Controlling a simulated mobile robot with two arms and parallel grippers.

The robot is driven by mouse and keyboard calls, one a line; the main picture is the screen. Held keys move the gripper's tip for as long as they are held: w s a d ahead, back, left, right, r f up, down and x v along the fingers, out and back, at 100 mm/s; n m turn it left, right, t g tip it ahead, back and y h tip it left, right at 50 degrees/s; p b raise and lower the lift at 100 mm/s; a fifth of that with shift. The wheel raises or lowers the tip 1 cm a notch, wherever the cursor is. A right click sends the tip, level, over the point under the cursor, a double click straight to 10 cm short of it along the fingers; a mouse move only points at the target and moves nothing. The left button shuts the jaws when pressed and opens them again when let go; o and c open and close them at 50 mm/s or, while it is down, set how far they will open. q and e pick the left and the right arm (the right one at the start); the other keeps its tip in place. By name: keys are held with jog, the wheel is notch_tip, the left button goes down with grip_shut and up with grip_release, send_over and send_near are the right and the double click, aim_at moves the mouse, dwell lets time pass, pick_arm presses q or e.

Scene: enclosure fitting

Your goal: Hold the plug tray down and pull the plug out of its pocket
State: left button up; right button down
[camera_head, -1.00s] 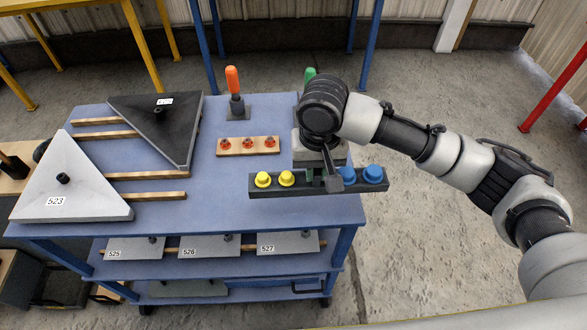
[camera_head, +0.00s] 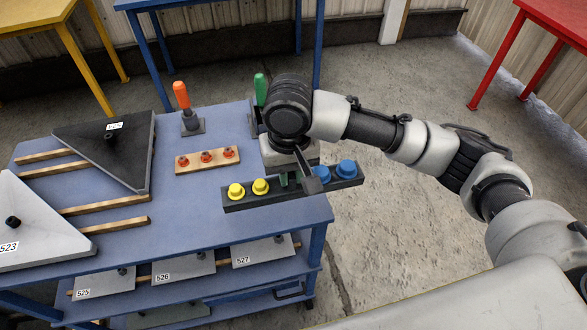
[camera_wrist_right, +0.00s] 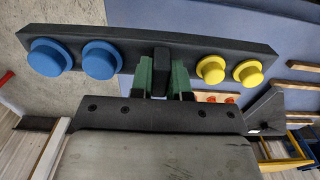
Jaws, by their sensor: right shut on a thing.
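The dark plug tray (camera_head: 280,194) is a long narrow bar at the front right of the blue cart top; its right end reaches past the cart edge. Two yellow plugs (camera_head: 260,186) sit on its left half and two blue plugs (camera_head: 346,168) on its right half. In the right wrist view the tray (camera_wrist_right: 135,42) lies across the top, blue plugs (camera_wrist_right: 101,59) left, yellow plugs (camera_wrist_right: 211,69) right. My right gripper (camera_wrist_right: 162,80) has its green fingers shut on the tray's dark middle block, between the pairs. I cannot tell whether the tray touches the cart. My left gripper is not seen.
A wooden strip with red plugs (camera_head: 207,160) lies behind the tray. An orange-handled tool (camera_head: 182,97) and a green-handled one (camera_head: 260,90) stand farther back. Triangular plates rest on wooden bars at left. Bare floor lies right of the cart (camera_head: 200,217).

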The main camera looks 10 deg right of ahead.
jog(key=shift+w+a+f+b, duration=0.25)
jog(key=shift+w+a+f, duration=0.65)
jog(key=shift+a+f, duration=0.7)
jog(key=shift+w+a+f+b, duration=0.3)
jog(key=shift+w+a+f, duration=0.65)
jog(key=shift+a+f, duration=0.65)
jog(key=shift+w+a+f+b, duration=0.25)
jog(key=shift+w+a+f, duration=0.65)
jog(key=shift+a+f, duration=0.7)
jog(key=shift+d+f, duration=0.1)
jog(key=shift+d, duration=0.1)
jog(key=shift+f+p, duration=0.15)
jog(key=shift+p, duration=0.4)
jog(key=shift+f, duration=0.1)
